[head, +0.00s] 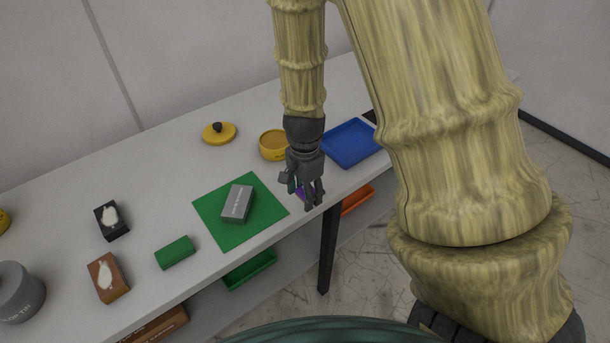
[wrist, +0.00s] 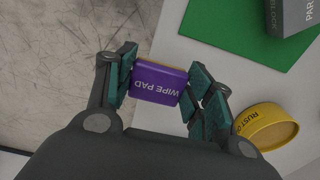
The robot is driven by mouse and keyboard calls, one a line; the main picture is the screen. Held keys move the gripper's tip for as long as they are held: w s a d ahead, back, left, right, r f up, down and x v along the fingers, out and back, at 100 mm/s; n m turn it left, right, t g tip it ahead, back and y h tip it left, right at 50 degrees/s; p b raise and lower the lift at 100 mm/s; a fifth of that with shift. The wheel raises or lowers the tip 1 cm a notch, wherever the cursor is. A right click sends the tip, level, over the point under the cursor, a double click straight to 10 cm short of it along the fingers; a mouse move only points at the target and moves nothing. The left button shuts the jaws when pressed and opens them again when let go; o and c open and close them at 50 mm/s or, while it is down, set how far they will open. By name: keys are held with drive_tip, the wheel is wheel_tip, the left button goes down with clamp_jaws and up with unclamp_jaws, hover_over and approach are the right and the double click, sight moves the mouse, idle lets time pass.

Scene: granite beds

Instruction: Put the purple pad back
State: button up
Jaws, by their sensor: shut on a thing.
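The purple pad (wrist: 160,84), lettered "WIPE PAD", is between the two fingers of my gripper (wrist: 163,88) in the wrist view. My gripper is shut on it. In the head view my gripper (head: 312,200) hangs near the table's front edge, right of the green mat, and only a small purple part (head: 301,194) of the pad shows. In the wrist view bare floor lies beyond the pad's left side and the tabletop beyond its right. The pad's height above the table is hard to tell.
A grey block (head: 237,204) lies on the green mat (head: 208,213). A blue tray (head: 349,143) and a round yellow tin (head: 272,145) stand behind my gripper. A green block (head: 174,252) is left of the mat. An orange tray (head: 357,199) is below the tabletop.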

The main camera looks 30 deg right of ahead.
drive_tip(key=w+d, duration=0.1)
drive_tip(key=w, duration=0.1)
drive_tip(key=w+d+p, duration=0.1)
drive_tip(key=w+d, duration=0.1)
drive_tip(key=w+d+p, duration=0.1)
drive_tip(key=w, duration=0.1)
drive_tip(key=shift+w+d+f, duration=0.2)
drive_tip(key=shift+w+f, duration=0.05)
drive_tip(key=shift+f, duration=0.05)
drive_tip(key=shift+w+f+p, duration=0.1)
drive_tip(key=shift+f+p, duration=0.6)
drive_tip(key=shift+f, duration=1.1)
drive_tip(key=shift+f, duration=0.15)
drive_tip(key=o, duration=1.1)
wheel_tip(320, 180, up, 12)
drive_tip(key=b, duration=0.2)
